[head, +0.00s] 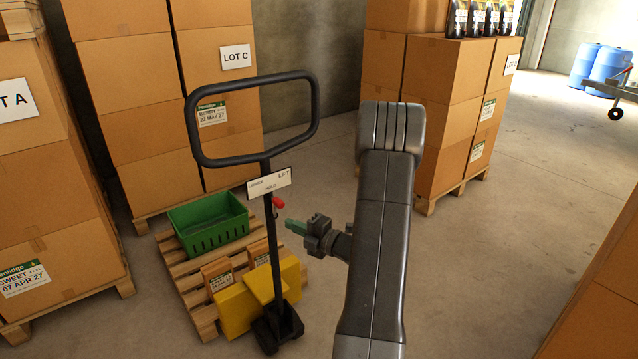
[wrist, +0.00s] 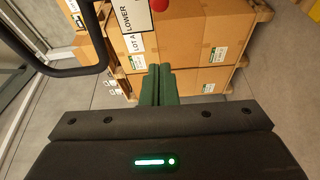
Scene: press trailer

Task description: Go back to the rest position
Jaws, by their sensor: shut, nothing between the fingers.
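My gripper (head: 296,226) is shut and empty in the head view, its green fingers together and pointing left. It is just right of the post of the yellow pallet truck (head: 238,304), close to the small red lever (head: 279,203). I cannot tell whether it touches the post. In the wrist view my gripper's green fingers (wrist: 158,72) lie side by side. Beyond them are stacked cartons marked LOT A (wrist: 185,50). The black loop handle (wrist: 60,68) crosses the upper left of the wrist view, and the red lever (wrist: 158,5) shows at its top edge.
A green crate (head: 209,226) sits on a wooden pallet (head: 180,270) with small cartons. Carton stacks stand left (head: 50,180), behind (head: 165,100) and right (head: 455,110); one more (head: 600,290) is at the right edge. Blue drums (head: 600,66) stand far right. Floor (head: 500,230) right of my arm is clear.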

